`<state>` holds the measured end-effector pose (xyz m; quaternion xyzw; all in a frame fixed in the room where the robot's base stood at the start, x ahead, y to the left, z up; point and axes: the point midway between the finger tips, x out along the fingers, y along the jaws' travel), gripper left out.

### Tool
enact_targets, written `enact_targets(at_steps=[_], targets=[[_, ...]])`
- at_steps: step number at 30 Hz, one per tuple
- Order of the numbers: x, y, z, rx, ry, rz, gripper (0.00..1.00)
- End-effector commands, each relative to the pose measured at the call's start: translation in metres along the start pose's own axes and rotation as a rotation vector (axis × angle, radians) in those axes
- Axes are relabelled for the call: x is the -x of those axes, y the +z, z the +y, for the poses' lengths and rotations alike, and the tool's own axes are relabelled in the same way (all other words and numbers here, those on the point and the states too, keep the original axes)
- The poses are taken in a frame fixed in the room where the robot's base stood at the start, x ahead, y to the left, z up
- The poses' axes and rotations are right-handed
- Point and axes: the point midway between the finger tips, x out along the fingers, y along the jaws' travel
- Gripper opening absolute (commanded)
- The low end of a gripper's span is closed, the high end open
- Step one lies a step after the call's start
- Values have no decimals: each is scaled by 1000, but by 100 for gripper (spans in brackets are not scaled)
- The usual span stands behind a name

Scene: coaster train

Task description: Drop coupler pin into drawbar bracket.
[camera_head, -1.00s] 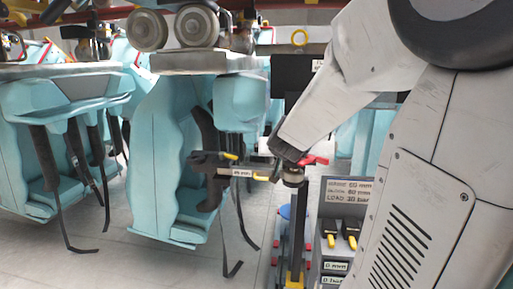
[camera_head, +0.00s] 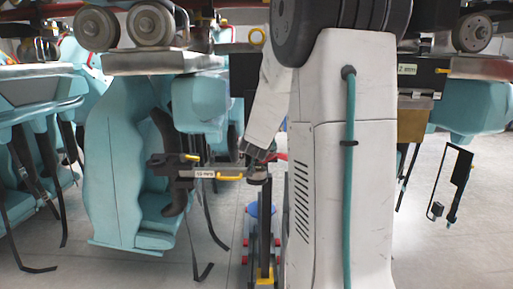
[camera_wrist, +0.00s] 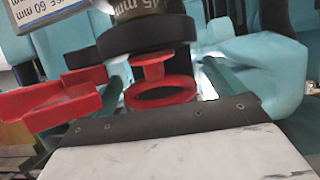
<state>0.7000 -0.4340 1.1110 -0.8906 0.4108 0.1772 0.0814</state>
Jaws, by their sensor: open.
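My gripper (camera_head: 257,153) is at the lower end of my arm, small and dark in the head view. It is open, just above a dark round cap (camera_head: 258,172) on an upright black post (camera_head: 265,225). A horizontal bar (camera_head: 208,174) with a "mm" label and yellow handles reaches toward the cap from the left. In the wrist view a red ring with a red knob (camera_wrist: 158,92) sits under a dark cylinder (camera_wrist: 140,30) marked "45 mm". I cannot tell for sure which part is the coupler pin or the drawbar bracket.
Teal coaster seats (camera_head: 135,165) with hanging black straps stand at the left. Wheels (camera_head: 150,24) and a rail run overhead. A red channel-like part (camera_wrist: 50,100) is at the left of the wrist view. Grey floor (camera_head: 110,272) is open at lower left.

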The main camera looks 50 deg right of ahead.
Motion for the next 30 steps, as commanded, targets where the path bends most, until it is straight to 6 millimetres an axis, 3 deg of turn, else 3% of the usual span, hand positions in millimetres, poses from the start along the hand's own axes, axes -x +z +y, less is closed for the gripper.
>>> enact_targets(at_steps=[5,8,12,30], targets=[[0,0,0,0,0,0,94],[0,0,0,0,0,0,71],[0,0,0,0,0,0,34],[10,-23,0,-1,0,1,34]])
